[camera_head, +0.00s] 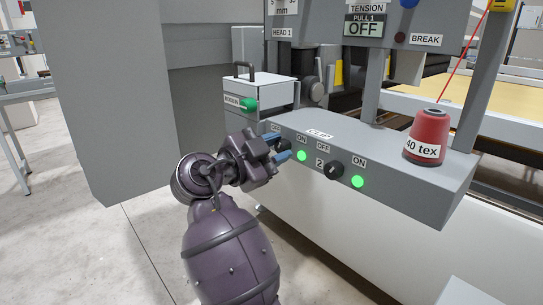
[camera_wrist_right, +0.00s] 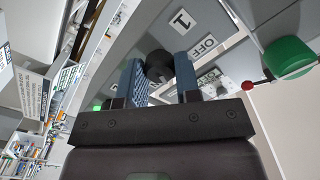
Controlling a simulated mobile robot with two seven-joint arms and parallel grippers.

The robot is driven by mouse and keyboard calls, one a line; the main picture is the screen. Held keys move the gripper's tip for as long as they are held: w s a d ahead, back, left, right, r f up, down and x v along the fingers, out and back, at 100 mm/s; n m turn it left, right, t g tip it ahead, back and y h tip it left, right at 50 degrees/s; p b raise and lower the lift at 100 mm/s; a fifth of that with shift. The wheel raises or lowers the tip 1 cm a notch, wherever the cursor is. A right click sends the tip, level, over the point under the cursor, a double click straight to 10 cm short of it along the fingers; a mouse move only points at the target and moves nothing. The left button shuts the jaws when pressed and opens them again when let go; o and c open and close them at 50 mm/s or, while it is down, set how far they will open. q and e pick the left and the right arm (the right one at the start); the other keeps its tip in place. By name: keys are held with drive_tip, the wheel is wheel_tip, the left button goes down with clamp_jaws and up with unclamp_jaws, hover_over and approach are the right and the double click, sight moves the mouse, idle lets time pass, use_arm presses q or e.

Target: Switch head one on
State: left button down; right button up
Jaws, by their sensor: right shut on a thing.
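A grey switch panel (camera_head: 400,172) carries two black rotary knobs with OFF and ON labels. My right gripper (camera_head: 283,147) is at the left knob, its blue fingers on either side of it. In the wrist view, the black head one knob (camera_wrist_right: 158,66) sits between the fingers, near a label "1" (camera_wrist_right: 183,21) and an OFF label (camera_wrist_right: 203,46). The gripper is shut on this knob. A green lamp (camera_head: 302,155) shines under the left ON label. The knob's exact pointing direction is hard to tell. My left gripper is not in view.
The head two knob (camera_head: 333,170) and its green lamp (camera_head: 358,181) are just to the right. A red thread cone (camera_head: 428,134) labelled 40 tex stands on the panel's right end. A box with a green knob (camera_head: 248,104) is behind my gripper. A TENSION display (camera_head: 363,27) reads OFF.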

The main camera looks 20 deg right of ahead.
drive_tip(key=shift+m+b, duration=0.4)
drive_tip(key=shift+m, duration=0.3)
drive_tip(key=o, duration=0.9)
